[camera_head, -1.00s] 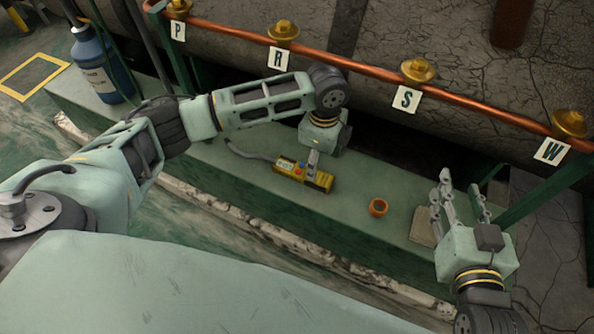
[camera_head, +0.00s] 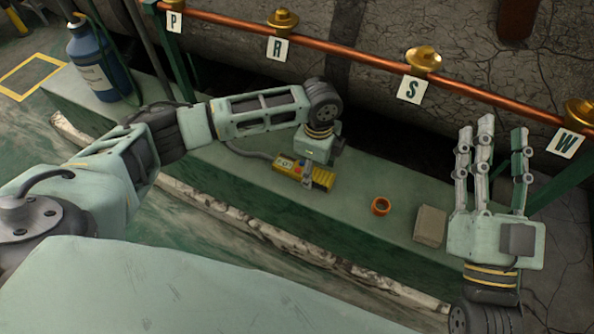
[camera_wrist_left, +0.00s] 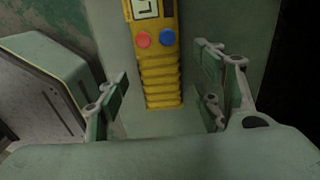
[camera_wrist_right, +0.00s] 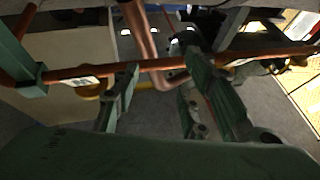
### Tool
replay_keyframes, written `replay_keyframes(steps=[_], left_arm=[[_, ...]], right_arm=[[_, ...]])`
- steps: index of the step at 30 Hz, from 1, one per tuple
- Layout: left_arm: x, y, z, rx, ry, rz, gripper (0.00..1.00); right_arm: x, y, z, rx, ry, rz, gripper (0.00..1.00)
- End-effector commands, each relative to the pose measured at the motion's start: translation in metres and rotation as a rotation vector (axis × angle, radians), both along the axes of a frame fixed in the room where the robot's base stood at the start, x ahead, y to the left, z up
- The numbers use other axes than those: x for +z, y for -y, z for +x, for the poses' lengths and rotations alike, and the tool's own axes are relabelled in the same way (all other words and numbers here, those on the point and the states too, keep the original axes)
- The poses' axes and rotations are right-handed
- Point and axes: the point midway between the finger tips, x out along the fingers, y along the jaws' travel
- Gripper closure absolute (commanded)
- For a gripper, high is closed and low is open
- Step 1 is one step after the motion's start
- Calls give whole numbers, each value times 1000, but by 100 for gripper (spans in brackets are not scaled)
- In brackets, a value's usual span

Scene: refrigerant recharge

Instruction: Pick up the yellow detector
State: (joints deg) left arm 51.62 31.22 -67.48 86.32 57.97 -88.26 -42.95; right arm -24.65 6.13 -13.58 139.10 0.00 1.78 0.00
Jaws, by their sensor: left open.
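The yellow detector (camera_head: 304,173) lies on the green bench, with a grey hose or probe running off its left end. In the left wrist view the detector (camera_wrist_left: 159,60) shows a screen, a red and a blue button and a ribbed yellow grip. My left gripper (camera_head: 306,180) points down right above the detector. Its fingers (camera_wrist_left: 162,92) are open, one on each side of the ribbed grip, with a gap visible on both sides. My right gripper (camera_head: 490,150) is raised at the right over the bench end, fingers apart and empty; its fingers also show in the right wrist view (camera_wrist_right: 155,90).
A copper pipe (camera_head: 345,58) with brass valves and labels P, R, S, W runs behind the bench. An orange ring (camera_head: 381,206) and a beige block (camera_head: 430,226) lie right of the detector. A blue bottle (camera_head: 97,65) stands at the left end.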

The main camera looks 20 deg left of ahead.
Motion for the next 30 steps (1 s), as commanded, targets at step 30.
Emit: replay_keyframes(steps=[30], left_arm=[[-21, 0, 0, 0, 1, 0, 73]], right_arm=[[39, 2, -26, 12, 231, 66, 60]])
